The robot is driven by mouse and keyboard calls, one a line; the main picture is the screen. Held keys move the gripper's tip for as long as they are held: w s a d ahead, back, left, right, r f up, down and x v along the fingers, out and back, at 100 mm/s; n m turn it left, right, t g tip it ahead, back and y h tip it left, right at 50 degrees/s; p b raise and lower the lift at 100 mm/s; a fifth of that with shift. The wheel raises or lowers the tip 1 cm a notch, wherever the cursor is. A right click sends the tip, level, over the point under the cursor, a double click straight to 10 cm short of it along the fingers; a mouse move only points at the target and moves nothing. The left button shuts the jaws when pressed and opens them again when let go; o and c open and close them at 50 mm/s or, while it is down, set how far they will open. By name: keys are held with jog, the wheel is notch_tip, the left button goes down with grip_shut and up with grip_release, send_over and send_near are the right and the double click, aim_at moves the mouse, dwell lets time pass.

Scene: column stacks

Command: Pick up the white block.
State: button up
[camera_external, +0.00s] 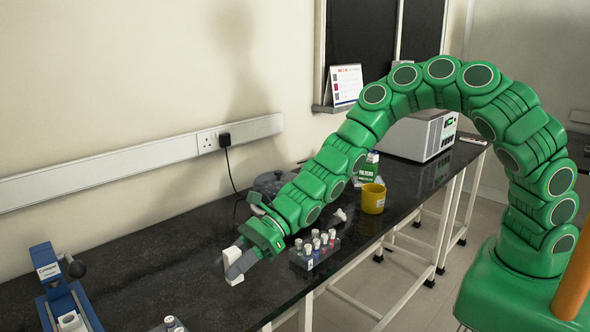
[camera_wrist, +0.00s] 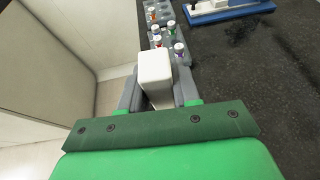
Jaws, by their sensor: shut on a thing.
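The white block (camera_external: 234,276) is at the end of my arm over the dark bench, near the bench's front part. My gripper (camera_external: 238,262) is shut on it, with a grey finger on either side. In the wrist view the white block (camera_wrist: 155,72) stands between the two grey fingers of my gripper (camera_wrist: 157,88). Its lower end is hidden in the wrist view. I cannot tell whether the block touches the bench top.
A grey rack of several capped vials (camera_external: 314,248) stands just right of my gripper. A yellow cup (camera_external: 373,198) is farther right. A blue device (camera_external: 62,290) stands at the left. The dark bench (camera_external: 150,265) is clear between that device and my gripper.

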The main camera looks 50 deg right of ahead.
jog(key=s+d+r, duration=0.3)
jog(key=s+d, duration=0.2)
dwell(0.5)
